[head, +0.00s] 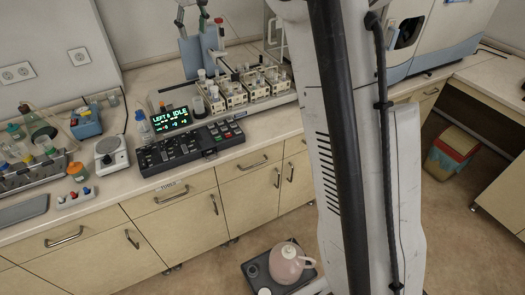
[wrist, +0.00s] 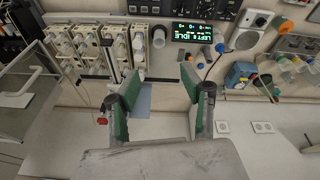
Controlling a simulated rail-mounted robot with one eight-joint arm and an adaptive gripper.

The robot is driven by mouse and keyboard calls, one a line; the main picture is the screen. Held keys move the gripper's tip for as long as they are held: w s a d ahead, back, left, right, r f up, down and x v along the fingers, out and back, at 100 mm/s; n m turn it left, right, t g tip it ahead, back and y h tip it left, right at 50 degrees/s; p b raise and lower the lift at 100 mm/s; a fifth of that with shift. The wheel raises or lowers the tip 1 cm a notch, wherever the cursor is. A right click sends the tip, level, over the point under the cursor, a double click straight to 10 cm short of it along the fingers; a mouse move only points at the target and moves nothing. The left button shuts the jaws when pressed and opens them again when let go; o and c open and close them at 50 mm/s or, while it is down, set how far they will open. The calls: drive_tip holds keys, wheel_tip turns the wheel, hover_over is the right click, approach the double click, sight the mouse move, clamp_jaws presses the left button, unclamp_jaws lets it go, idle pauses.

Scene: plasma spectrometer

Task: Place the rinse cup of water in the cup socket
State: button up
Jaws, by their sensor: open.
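A grey cylindrical cup (head: 198,107) stands beside the lit display, at the left end of the row of cream modules. It looks like the rinse cup, and it also shows in the wrist view (wrist: 158,38). I cannot make out water in it or tell which part is the cup socket. My gripper (wrist: 162,78) shows in the wrist view with its green-padded fingers spread wide and nothing held between them. The cup appears beyond the fingertips, apart from them.
The display (head: 171,119) stands behind a dark control panel (head: 190,146). A blue-capped bottle (head: 145,127) is left of it. Cream modules with several white-topped vessels (head: 250,88) crowd the right. A pink-filled jug (head: 286,265) is below.

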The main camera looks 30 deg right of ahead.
drive_tip(key=s+r+m+t, duration=0.1)
drive_tip(key=s+t, duration=0.1)
drive_tip(key=s, duration=2.2)
drive_tip(key=s+f+m+t, duration=0.1)
drive_tip(key=s+f, duration=0.5)
drive_tip(key=s, duration=0.4)
drive_tip(key=s+f+t, duration=0.1)
drive_tip(key=s+f, duration=0.6)
drive_tip(key=s, duration=0.4)
drive_tip(key=shift+m, duration=0.4)
drive_tip(key=shift+s, duration=0.1)
wheel_tip(320, 180, down, 15)
drive_tip(key=b, duration=1.4)
drive_tip(key=shift+r+b, duration=0.15)
drive_tip(key=shift+b, duration=0.2)
